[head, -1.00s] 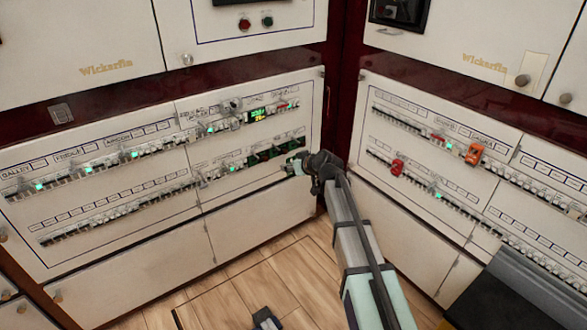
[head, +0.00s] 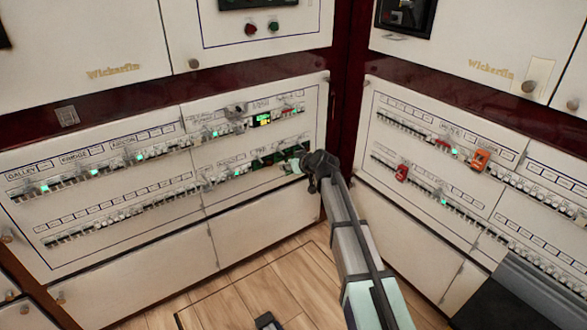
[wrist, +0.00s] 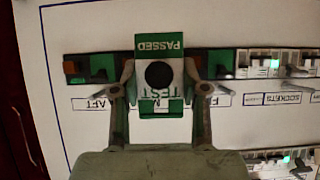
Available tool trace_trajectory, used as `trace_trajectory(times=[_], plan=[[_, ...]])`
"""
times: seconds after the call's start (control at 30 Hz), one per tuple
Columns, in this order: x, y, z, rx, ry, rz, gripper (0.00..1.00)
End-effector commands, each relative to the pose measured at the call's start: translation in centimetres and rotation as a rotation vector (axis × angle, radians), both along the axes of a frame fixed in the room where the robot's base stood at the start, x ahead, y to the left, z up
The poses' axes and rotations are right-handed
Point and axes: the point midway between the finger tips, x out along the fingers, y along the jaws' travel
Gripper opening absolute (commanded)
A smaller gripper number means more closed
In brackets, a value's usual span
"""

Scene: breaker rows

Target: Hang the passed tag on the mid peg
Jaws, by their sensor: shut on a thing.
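The passed tag (wrist: 158,42) is green and white with a dark round spot in its middle, and its lettering appears upside down in the wrist view. My gripper (wrist: 158,82) is shut on it, one finger at each side. The tag is in front of the row of green blocks, covering the middle position between the AFT label (wrist: 97,103) and a partly hidden label (wrist: 212,100). The mid peg is hidden; I cannot tell whether it touches the tag. In the head view my gripper (head: 296,166) is close to the left panel's lower row.
Grey rods (wrist: 97,89) stick out on both sides of the gripper. White breakers (wrist: 262,62) continue to the right. In the head view the right-hand panel carries an orange tag (head: 480,159) and a red one (head: 402,172).

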Motion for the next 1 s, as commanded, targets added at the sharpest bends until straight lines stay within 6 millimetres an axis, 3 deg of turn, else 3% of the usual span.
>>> trace_trajectory(times=[0.3, 1.0], plan=[[1.5, 1.2, 0.0, -0.001, -0.001, 0.001, 0.24], [1.5, 1.3, 0.0, -0.001, -0.001, 0.001, 0.24]])
